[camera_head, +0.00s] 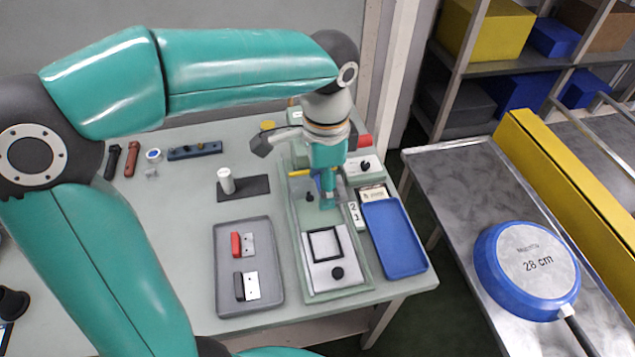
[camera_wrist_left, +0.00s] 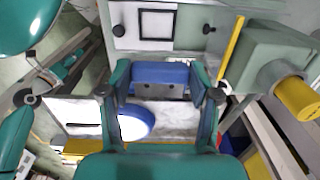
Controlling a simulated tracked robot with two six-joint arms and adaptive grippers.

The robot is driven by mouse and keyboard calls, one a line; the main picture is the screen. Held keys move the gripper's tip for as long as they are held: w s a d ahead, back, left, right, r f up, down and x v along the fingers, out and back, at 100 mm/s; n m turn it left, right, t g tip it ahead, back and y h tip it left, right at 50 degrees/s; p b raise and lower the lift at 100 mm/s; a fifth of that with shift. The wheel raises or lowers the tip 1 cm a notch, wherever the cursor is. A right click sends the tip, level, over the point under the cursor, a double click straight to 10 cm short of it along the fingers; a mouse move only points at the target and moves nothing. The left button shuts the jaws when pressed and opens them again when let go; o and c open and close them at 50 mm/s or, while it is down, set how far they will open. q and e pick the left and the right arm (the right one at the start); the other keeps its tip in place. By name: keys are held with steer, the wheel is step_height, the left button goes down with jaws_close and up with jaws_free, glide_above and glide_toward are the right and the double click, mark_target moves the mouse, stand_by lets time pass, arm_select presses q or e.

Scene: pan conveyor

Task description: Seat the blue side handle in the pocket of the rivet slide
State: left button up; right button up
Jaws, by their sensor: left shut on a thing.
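The blue side handle (camera_wrist_left: 160,73) is between the fingers of my left gripper (camera_wrist_left: 161,95) in the left wrist view, with a metal plate with holes along its lower edge. In the head view my left gripper (camera_head: 326,196) points down over the far part of the rivet slide fixture and mostly hides the handle. The rivet slide (camera_head: 351,243) is a pale plate with a black square outline and a black knob, nearer the front than the gripper. The square also shows in the left wrist view (camera_wrist_left: 158,24). The handle appears apart from it. My right gripper is not in view.
A grey tray (camera_head: 228,298) with a red handle (camera_head: 237,245) and a black handle (camera_head: 240,287) lies left of the slide. An empty blue tray (camera_head: 393,236) lies right. A blue pan (camera_head: 527,268) rests on the metal conveyor table. A white post (camera_head: 226,180) stands behind the grey tray.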

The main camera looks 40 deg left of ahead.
arm_select(q)
steer(key=shift+g+y, duration=0.4)
steer(key=shift+g, duration=0.3)
steer(key=f, duration=1.1)
steer(key=shift+s+f, duration=0.25)
steer(key=shift+s, duration=0.1)
steer(key=b, duration=0.4)
glide_above(316, 246)
steer(key=shift+w+d+f, duration=0.1)
steer(key=shift+f, duration=1.1)
steer(key=shift+w+d+f, duration=0.1)
steer(key=shift+f, duration=1.05)
steer(key=shift+f+b, duration=0.8)
steer(key=shift+f, duration=0.15)
steer(key=o, duration=1.4)
steer(key=shift+c, duration=0.2)
steer(key=shift+r, duration=0.1)
